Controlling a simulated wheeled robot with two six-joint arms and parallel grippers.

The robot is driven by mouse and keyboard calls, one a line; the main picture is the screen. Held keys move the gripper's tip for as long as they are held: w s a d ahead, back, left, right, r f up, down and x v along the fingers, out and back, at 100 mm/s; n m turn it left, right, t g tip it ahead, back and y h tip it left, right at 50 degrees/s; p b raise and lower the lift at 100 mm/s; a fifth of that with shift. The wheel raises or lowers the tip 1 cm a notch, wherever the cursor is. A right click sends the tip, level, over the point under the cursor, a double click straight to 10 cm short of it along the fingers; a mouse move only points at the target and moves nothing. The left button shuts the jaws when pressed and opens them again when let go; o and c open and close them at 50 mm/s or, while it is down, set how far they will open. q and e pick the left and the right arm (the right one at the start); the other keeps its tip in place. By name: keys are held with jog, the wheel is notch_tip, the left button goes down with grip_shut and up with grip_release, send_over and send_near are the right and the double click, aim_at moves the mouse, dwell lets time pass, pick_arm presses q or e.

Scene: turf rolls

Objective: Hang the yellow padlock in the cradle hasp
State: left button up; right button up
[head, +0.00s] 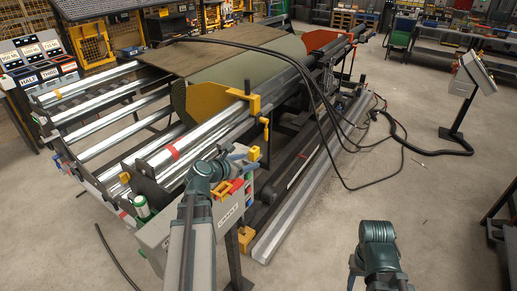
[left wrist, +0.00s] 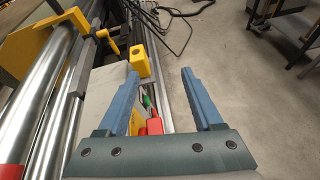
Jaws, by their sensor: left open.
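My left gripper (head: 241,158) is open and empty above the grey box marked CRADLE (head: 229,219). In the left wrist view its two blue fingers (left wrist: 160,75) stand wide apart. A yellow block (head: 253,153) shows at the far end of the box, just beyond the fingers. In the left wrist view the yellow block (left wrist: 140,62) has a dark spot on top and lies past the left fingertip. I cannot tell whether it is the padlock. Red and green pieces (left wrist: 154,124) show low between the fingers. I cannot make out the cradle hasp.
Silver rollers (head: 120,128) and the turf machine's yellow end plate (head: 208,101) stand to the left. A grey rail (head: 300,200) runs along the floor beyond the box. Black cables (head: 335,172) hang over the machine's side. Bare floor (head: 430,210) lies to the right.

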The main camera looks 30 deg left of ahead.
aim_at(253, 150)
pick_arm(q)
jog(key=w, duration=0.2)
jog(key=w+a+n+b, duration=0.1)
jog(key=w, duration=0.1)
jog(key=w+a+f+n+b, duration=0.1)
jog(key=w, duration=0.1)
jog(key=shift+w+a+t+y, duration=0.25)
jog(key=shift+w+t+y, duration=0.05)
jog(key=shift+t+y, duration=0.1)
jog(key=shift+w+d+f+b, duration=0.1)
jog(key=shift+w+b, duration=0.3)
jog(key=shift+w, duration=0.1)
jog(key=shift+w+f, duration=0.1)
jog(key=b+x, duration=0.2)
jog(key=x, duration=0.3)
jog(key=shift+f, duration=0.1)
jog(key=shift+c, duration=0.6)
grip_shut()
